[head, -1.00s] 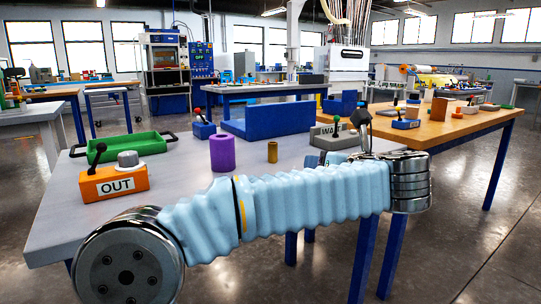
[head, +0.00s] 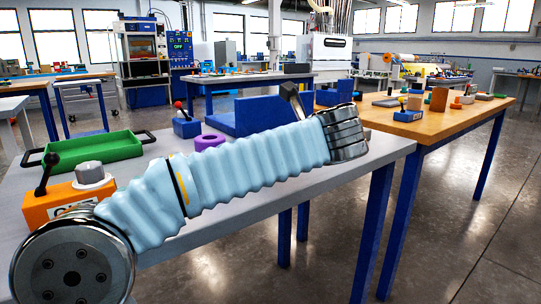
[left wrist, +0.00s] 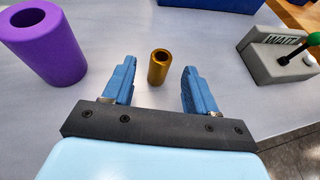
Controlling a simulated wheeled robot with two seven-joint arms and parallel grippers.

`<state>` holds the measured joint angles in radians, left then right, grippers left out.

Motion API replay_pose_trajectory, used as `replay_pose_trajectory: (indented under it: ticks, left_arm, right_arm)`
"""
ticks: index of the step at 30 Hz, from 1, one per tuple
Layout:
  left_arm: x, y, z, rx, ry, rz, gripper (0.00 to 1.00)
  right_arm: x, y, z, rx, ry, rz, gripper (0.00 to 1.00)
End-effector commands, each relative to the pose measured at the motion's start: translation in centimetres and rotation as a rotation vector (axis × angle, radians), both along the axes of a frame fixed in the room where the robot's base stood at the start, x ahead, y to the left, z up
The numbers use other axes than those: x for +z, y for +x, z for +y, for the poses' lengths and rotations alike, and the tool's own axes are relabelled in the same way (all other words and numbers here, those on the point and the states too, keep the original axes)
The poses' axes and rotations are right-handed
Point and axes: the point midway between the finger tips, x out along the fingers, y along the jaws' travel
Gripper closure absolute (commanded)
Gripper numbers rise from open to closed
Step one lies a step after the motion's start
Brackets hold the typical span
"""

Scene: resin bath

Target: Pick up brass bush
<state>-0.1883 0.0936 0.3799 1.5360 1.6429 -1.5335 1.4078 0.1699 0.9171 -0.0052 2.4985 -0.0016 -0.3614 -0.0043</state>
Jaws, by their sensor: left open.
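The brass bush (left wrist: 158,68) stands upright on the grey table in the left wrist view, a small gold tube with an open top. My left gripper (left wrist: 158,80) is open, its two blue fingers on either side of the line to the bush. The bush shows between the fingertips, with clear space on both sides; nothing is held. In the head view my left arm hides the bush and the gripper's fingers. My right gripper is in neither view.
A purple tube (left wrist: 45,45) stands left of the bush, and a grey WAIT block (left wrist: 275,50) with a lever stands to the right. A green tray (head: 95,148), an orange block (head: 62,200) and a blue bracket (head: 270,112) share the grey table (head: 240,220).

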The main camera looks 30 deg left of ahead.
Motion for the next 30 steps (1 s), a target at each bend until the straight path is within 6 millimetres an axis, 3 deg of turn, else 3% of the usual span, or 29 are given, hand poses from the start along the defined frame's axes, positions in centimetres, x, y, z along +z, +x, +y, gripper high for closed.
replay_pose_trajectory:
  ticks: [15,23,30]
  left_arm:
    - [-2.4,3.5,4.6,0.001,0.0,0.0,0.43]
    - [-2.6,3.8,4.9,-0.001,0.0,0.0,0.43]
    - [-2.6,3.7,4.8,-0.001,0.0,0.0,0.78]
  right_arm:
    - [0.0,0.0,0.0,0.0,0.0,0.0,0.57]
    - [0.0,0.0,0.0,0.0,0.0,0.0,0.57]
    - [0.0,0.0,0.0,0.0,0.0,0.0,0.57]
